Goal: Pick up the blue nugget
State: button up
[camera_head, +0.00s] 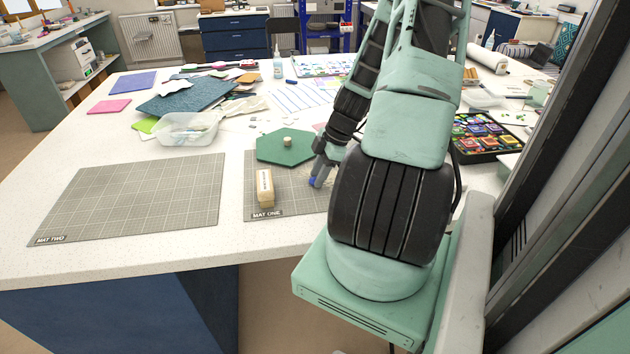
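My gripper (319,174) points down over the right part of the grey gridded mat labelled MAT ONE (287,207). A small blue piece (314,182), which looks like the blue nugget, shows right at its fingertips. It is too small to tell whether the fingers are closed on it or only beside it. My own arm hides the right side of this mat and part of the gripper.
A wooden block (265,188) stands on MAT ONE, left of my gripper. Behind are a green hexagonal board (270,149) with a small pale knob and a clear plastic tub (190,128). MAT TWO (135,200), at left, is bare. A tray of coloured pieces (482,133) lies right.

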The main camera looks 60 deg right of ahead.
jog(key=c, duration=0.4)
jog(key=shift+o, duration=0.2)
jog(key=shift+r, duration=0.1)
